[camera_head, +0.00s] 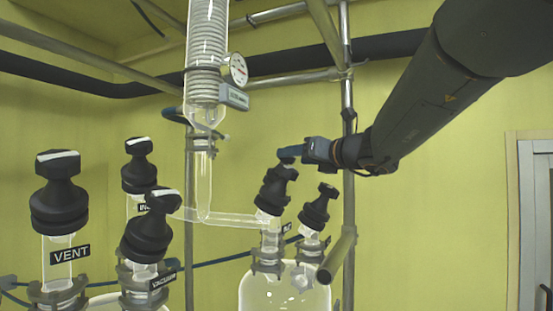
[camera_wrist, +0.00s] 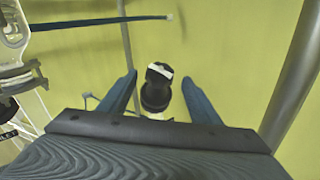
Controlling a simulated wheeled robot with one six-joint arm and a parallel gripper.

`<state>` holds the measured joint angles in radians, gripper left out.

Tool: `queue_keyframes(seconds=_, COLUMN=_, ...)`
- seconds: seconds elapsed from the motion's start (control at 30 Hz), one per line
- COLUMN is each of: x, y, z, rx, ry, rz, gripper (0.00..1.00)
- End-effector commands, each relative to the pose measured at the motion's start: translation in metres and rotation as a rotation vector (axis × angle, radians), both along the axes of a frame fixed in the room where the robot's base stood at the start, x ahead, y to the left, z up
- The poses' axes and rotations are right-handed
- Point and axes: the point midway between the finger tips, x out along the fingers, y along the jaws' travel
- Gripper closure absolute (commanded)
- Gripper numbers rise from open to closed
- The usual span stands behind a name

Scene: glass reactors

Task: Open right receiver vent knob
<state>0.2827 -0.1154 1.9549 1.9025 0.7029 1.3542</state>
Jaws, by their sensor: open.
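The right receiver (camera_head: 285,292) is a glass vessel at the lower middle of the head view. It carries two black knobs with white-marked tops: a left one (camera_head: 275,190) and a right one (camera_head: 319,208). Their labels are too small or covered to read, so I cannot tell which is the vent. My gripper (camera_head: 290,153) is open, just above the left knob in the head view. In the wrist view one black knob (camera_wrist: 156,90) with a white stripe shows between the blue fingers, with a gap on both sides. Its lower part is hidden by the gripper body.
Several more knobs stand at the left, one above a VENT label (camera_head: 70,253). A glass column (camera_head: 205,75) with a gauge (camera_head: 238,70) stands beside the gripper. A metal pole (camera_head: 348,110) passes close to my wrist. A door (camera_head: 537,230) is at the right.

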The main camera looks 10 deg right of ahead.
Motion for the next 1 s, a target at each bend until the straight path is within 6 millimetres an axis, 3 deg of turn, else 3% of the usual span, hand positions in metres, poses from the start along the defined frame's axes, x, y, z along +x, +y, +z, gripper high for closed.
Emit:
queue_keyframes(seconds=0.3, x=0.039, y=0.014, z=0.001, rx=0.0, ry=0.001, rz=-0.001, gripper=0.43)
queue_keyframes(seconds=0.67, x=0.045, y=0.015, z=0.0, rx=-0.002, ry=0.0, rz=-0.004, gripper=0.43)
queue_keyframes(seconds=0.77, x=0.045, y=0.015, z=0.0, rx=-0.002, ry=0.0, rz=-0.004, gripper=0.54)
queue_keyframes(seconds=0.93, x=0.045, y=0.015, z=0.0, rx=-0.001, ry=0.0, rz=-0.004, gripper=0.83)
queue_keyframes(seconds=1.0, x=0.045, y=0.015, z=0.0, rx=-0.002, ry=0.0, rz=-0.004, gripper=0.84)
